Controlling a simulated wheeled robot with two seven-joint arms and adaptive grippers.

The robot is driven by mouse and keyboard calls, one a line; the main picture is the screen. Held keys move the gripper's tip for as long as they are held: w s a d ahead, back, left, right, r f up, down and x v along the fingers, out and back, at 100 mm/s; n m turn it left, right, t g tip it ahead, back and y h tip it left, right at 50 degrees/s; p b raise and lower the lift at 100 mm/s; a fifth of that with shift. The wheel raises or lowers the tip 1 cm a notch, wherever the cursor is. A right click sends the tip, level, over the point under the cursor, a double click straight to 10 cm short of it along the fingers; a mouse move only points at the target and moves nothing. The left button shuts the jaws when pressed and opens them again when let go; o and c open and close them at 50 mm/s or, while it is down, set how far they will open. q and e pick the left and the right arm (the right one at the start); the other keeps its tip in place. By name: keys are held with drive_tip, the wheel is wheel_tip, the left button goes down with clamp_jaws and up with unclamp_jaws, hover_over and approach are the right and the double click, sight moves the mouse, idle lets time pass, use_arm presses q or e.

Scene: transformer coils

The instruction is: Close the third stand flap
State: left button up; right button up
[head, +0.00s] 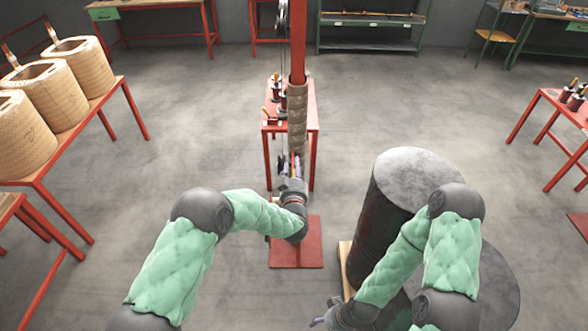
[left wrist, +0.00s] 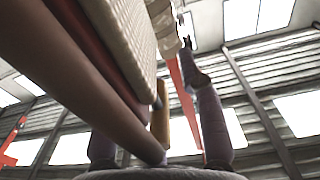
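A red stand post (head: 298,45) rises in the middle of the head view from a red base plate (head: 310,252). A brown woven roll (head: 297,130) hangs on it. My left gripper (head: 290,165) is at the lower part of the stand, just below the roll. In the left wrist view its dark fingers are spread, with a brown bar (left wrist: 75,75) and a yellowish rod (left wrist: 160,122) of the stand showing between them. Contact is unclear. I cannot single out the third flap. My right gripper (head: 328,318) is low by the dark cylinders, its fingers unclear.
Large dark cylinders (head: 418,172) stand on the right, beside my right arm. A small red table (head: 312,112) with tools is behind the stand. Floor between is free.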

use_arm(q)
clamp_jaws()
drive_tip(key=a+n+b, duration=0.2)
drive_tip(key=n+b, duration=0.1)
drive_tip(key=a+f+n+b, duration=0.1)
drive_tip(key=a+n+b, duration=0.1)
drive_tip(key=a+b, duration=0.1)
drive_tip(key=shift+a+f+n+b, duration=0.1)
drive_tip(key=shift+a+n+b, duration=0.05)
drive_tip(key=shift+n+b, duration=0.35)
use_arm(e)
wheel_tip(320, 180, down, 7)
drive_tip(key=shift+c, duration=0.2)
